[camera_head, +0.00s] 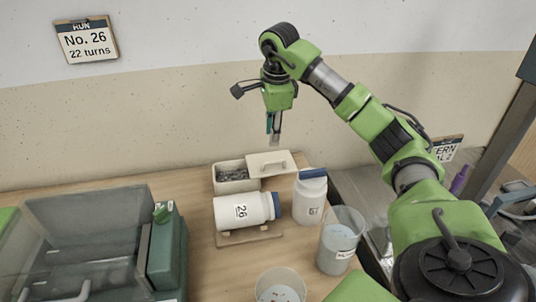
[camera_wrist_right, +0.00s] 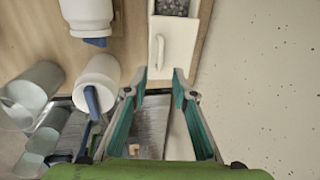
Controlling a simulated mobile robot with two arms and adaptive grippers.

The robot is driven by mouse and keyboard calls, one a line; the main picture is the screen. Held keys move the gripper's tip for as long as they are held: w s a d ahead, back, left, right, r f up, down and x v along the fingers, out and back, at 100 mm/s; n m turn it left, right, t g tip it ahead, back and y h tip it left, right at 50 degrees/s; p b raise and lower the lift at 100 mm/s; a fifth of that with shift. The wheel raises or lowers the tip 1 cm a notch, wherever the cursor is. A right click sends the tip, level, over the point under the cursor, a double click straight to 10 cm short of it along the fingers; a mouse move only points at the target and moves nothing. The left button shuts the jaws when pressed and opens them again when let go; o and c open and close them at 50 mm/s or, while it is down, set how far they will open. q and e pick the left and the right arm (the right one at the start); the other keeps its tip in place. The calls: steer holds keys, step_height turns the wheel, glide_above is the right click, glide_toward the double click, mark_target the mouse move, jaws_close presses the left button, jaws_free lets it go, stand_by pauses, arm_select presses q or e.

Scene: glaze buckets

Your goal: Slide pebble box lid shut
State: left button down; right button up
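The pebble box (camera_head: 219,190) is a cream box at the back of the wooden table. Dark grey pebbles (camera_head: 233,174) show in its open left part; they also show in the right wrist view (camera_wrist_right: 172,7). Its cream lid (camera_head: 285,169) is slid to the right and sticks out past the box. A raised handle (camera_wrist_right: 157,50) stands on the lid near one end. My right gripper (camera_head: 273,139) hangs above the lid, pointing down and apart from it. In the right wrist view its teal fingers (camera_wrist_right: 160,75) are spread with nothing between them. My left gripper is not in view.
A white jar marked 26 (camera_head: 235,211) lies on a cradle in front of the box. A white jar with a blue lid (camera_head: 310,201) stands right of it. Clear buckets (camera_head: 340,243) stand at the front right. A green machine with a clear cover (camera_head: 165,250) fills the left.

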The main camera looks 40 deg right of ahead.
mark_target(269, 161)
steer(key=f, duration=0.3)
steer(key=w+f, duration=0.1)
steer(key=f, duration=0.3)
steer(key=w+d+f, duration=0.1)
steer(key=f, duration=0.2)
steer(key=shift+w+f, duration=0.1)
steer(key=shift+f, duration=0.1)
jaws_close()
steer(key=shift+a+p, duration=0.1)
steer(key=shift+p, duration=0.2)
